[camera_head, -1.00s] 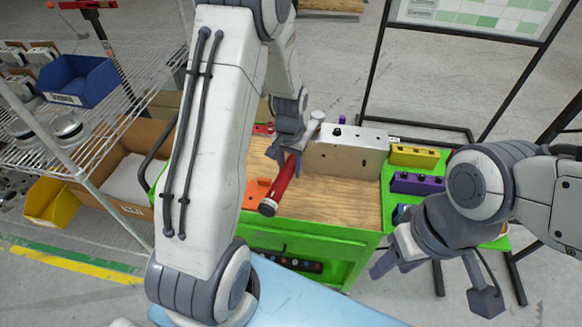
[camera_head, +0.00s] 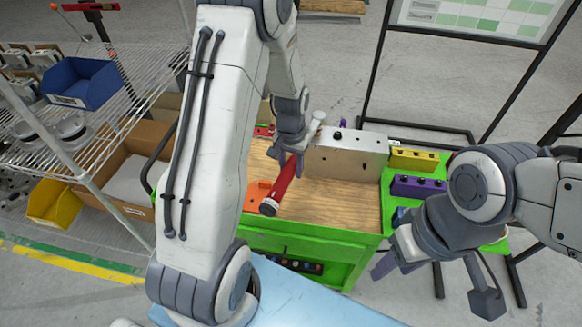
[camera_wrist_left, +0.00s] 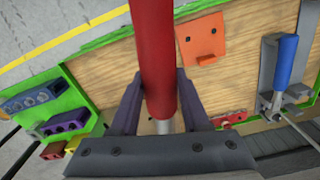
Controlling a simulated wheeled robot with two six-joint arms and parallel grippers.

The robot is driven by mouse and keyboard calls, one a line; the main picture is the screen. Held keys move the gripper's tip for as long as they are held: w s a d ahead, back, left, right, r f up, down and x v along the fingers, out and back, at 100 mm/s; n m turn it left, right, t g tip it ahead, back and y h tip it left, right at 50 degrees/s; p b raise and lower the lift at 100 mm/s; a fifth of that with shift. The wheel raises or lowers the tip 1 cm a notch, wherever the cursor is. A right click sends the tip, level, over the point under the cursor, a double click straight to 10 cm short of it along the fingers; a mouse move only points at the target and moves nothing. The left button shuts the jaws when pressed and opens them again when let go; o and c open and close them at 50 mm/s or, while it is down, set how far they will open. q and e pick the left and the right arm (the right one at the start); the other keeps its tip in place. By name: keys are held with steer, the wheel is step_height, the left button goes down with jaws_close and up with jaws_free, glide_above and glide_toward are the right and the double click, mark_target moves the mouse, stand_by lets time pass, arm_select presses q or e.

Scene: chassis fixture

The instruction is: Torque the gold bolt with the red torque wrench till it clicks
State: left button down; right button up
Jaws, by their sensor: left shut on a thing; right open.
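The red torque wrench (camera_head: 284,184) is in my left gripper (camera_head: 284,158), above the wooden bench top, with its dark butt end toward me. In the left wrist view the red handle (camera_wrist_left: 153,45) runs between the two fingers of my left gripper (camera_wrist_left: 157,82), which are shut on it. A silver metal block (camera_head: 345,155), apparently the chassis fixture, stands just behind and to the right. I cannot make out the gold bolt, nor whether the wrench's far end touches anything; my gripper hides that end. My right gripper (camera_head: 386,262) is open and empty, low at the right, off the bench's front right corner.
The green bench (camera_head: 345,262) carries an orange bracket (camera_head: 256,194) and yellow (camera_head: 413,157) and purple (camera_head: 418,186) blocks along its right side. A blue-handled tool (camera_wrist_left: 285,62) shows in the left wrist view. A wire shelf (camera_head: 130,110) stands left. The front wood is clear.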

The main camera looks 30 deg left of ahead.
arm_select(q)
steer(key=shift+w+r, duration=0.1)
steer(key=shift+r, duration=0.3)
steer(key=shift+r+p, duration=2.25)
steer(key=shift+r, duration=0.2)
